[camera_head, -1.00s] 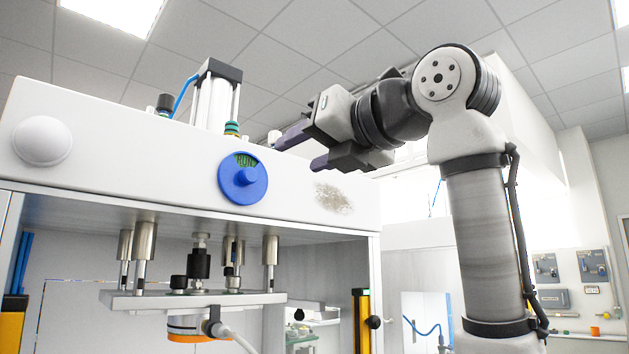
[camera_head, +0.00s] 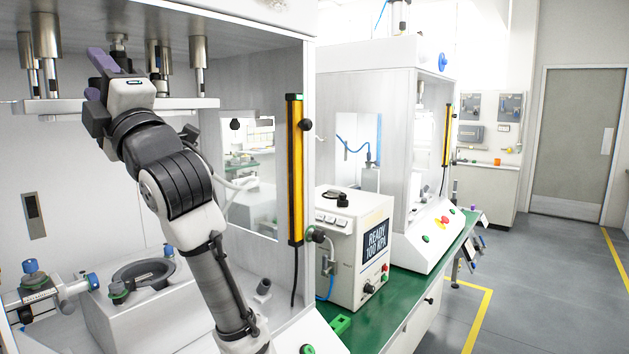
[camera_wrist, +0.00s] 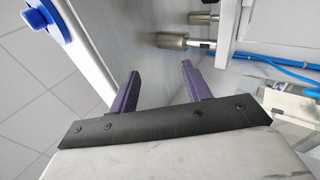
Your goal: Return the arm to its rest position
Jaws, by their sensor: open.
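My gripper (camera_head: 97,75) is at the upper left of the head view, in front of the press opening, with my arm bent up below it. In the wrist view its two purple fingers (camera_wrist: 158,90) stand apart with nothing between them. The press (camera_head: 262,70) is a white frame with metal guide posts (camera_head: 199,66) and a pale horizontal plate (camera_head: 190,103) behind my gripper. From the head view I cannot tell whether my gripper touches the plate. A blue knob (camera_wrist: 52,18) shows at the top left of the wrist view.
A grey fixture block (camera_head: 150,310) with a round dark seat stands below, beside my arm. A yellow light-curtain bar (camera_head: 294,170) lines the press's right edge. A white control box (camera_head: 352,250) stands on the green bench (camera_head: 395,300). The grey floor (camera_head: 530,290) at right is open.

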